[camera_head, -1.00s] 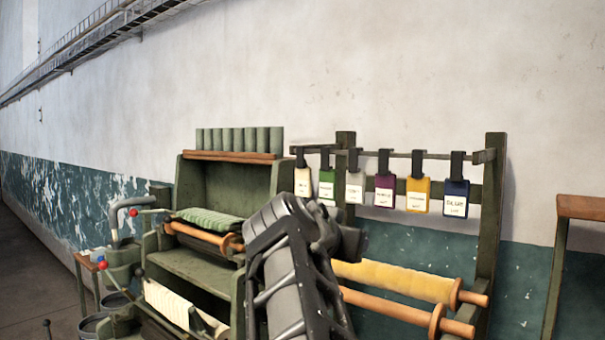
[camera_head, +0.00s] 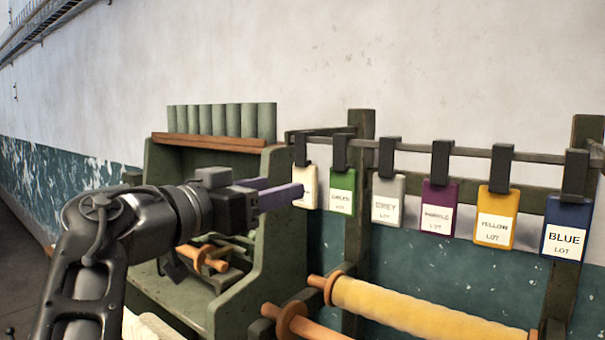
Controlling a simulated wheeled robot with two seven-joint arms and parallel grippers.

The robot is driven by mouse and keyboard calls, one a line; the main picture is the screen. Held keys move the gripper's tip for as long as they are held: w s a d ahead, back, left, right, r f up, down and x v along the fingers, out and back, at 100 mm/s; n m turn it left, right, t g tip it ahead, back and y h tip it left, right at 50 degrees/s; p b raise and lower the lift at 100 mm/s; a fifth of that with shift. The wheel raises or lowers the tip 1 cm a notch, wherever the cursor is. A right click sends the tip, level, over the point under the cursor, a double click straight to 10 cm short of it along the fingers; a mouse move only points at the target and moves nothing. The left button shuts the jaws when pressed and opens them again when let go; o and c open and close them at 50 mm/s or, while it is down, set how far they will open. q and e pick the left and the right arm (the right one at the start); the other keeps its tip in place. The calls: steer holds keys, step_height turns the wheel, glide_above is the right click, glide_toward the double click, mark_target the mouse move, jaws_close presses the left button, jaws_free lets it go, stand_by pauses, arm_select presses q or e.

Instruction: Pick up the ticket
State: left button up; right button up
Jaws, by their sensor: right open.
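Several lot tickets hang from black clips on a rail. From left to right they are a cream ticket (camera_head: 305,190), a green ticket (camera_head: 342,190), a grey ticket (camera_head: 387,200), a purple ticket (camera_head: 438,208), a yellow ticket (camera_head: 495,217) and a blue ticket (camera_head: 567,228). The cream ticket's label is partly hidden by the fingers.
The tickets' rail (camera_head: 470,151) is carried by dark green posts (camera_head: 358,240) near the wall. A roll of yellow cloth (camera_head: 425,309) lies below. A green cabinet (camera_head: 240,285) with upright tubes on top stands behind my arm. The wall above is clear.

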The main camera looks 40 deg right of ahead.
mark_target(304, 181)
steer(key=shift+p+x, duration=0.3)
steer(key=shift+x, duration=0.75)
steer(key=shift+s+r, duration=0.1)
steer(key=shift+s, duration=0.1)
steer(key=shift+d, duration=0.25)
steer(key=p+x, duration=0.2)
steer(key=x, duration=0.3)
steer(key=shift+a, duration=0.1)
steer(key=c, duration=1.1)
